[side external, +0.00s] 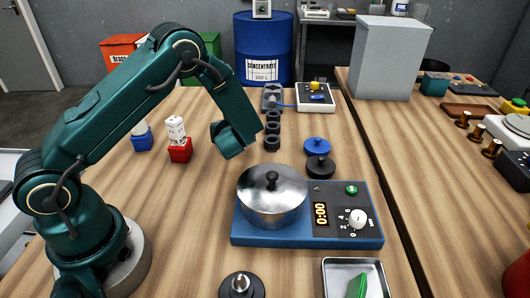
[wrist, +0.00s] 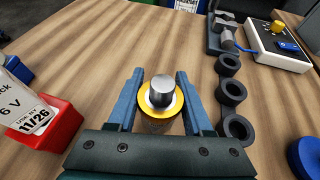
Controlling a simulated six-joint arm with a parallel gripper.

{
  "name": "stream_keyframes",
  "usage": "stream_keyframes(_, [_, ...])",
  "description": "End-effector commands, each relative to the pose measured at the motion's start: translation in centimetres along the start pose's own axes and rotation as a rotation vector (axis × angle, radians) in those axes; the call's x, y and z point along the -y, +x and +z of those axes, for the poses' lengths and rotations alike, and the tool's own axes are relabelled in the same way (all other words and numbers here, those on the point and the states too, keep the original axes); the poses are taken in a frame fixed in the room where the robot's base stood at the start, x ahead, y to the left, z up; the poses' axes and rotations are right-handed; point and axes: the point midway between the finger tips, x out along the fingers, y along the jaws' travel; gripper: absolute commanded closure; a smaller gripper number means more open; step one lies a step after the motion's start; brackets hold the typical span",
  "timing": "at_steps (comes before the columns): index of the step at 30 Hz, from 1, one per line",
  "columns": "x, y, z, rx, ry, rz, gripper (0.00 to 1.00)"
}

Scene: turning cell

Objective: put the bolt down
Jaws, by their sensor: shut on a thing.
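In the side external view the end of my arm hangs over the wooden table, left of the row of black rings. The fingers and the bolt are hidden there behind my wrist.
Black rings (side external: 271,142) stand in a row close to the right of my gripper. A red block (side external: 181,151) and a blue block (side external: 142,140) with labelled parts stand left. A steel pot (side external: 272,200) sits on a blue timer unit (side external: 275,238) in front. Bare wood lies between.

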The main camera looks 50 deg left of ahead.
Motion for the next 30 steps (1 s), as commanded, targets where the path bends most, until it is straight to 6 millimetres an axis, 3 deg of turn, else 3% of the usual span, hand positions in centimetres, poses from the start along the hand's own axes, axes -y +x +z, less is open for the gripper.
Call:
stream_keyframes(11, [0.0, 0.1, -0.2, 0.002, 0.0, 0.0, 1.0])
stream_keyframes(12, [0.0, 0.2, -0.4, 0.0, 0.001, 0.0, 0.46])
stream_keyframes(14, [0.0, 0.1, -0.3, 0.0, 0.0, 0.0, 0.23])
stream_keyframes(15, [0.0, 0.1, -0.3, 0.0, 0.0, 0.0, 0.19])
stream_keyframes(26, [0.0, 0.0, 0.0, 0.001, -0.002, -0.001, 0.19])
stream_keyframes(30, [0.2, -1.8, -0.1, 0.0, 0.001, -0.006, 0.19])
